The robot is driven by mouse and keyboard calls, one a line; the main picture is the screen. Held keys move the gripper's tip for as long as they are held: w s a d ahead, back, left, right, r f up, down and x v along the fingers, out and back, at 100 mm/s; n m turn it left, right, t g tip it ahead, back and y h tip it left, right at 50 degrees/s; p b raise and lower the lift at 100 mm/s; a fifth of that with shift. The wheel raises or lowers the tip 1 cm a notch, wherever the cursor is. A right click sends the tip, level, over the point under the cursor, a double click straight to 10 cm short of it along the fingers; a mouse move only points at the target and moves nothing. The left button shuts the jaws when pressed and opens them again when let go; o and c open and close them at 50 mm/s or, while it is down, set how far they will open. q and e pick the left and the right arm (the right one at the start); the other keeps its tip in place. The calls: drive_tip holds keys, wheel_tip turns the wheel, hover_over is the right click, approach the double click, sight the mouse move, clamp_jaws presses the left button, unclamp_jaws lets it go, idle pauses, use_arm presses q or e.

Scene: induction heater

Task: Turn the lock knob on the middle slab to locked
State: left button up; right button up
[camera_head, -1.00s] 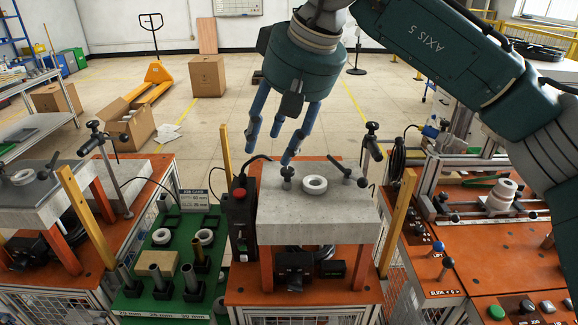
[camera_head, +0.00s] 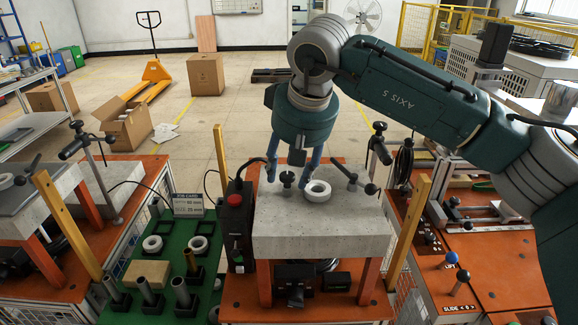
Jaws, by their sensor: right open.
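The middle slab (camera_head: 325,235) is a grey stone-like block on orange legs. On its top, at the back left, stands a small dark knob (camera_head: 287,179). My right gripper (camera_head: 292,177) points down just over the back of the slab. Its blue fingers are open, one to the left of the knob and another to its right. I cannot tell whether any finger touches the knob. A dark lever with ball ends (camera_head: 354,180) sits at the slab's right. My left gripper is not in view.
A black box with a red button (camera_head: 235,199) stands left of the slab. Yellow posts (camera_head: 410,230) flank the slab. A clamp stand (camera_head: 378,150) rises at its back right. A green board (camera_head: 165,265) with rings and tubes is at the left.

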drive_tip(key=shift+f, duration=0.3)
drive_tip(key=shift+w+f, duration=0.1)
drive_tip(key=shift+w, duration=0.05)
drive_tip(key=shift+c, duration=1.1)
drive_tip(key=shift+a, duration=0.1)
clamp_jaws()
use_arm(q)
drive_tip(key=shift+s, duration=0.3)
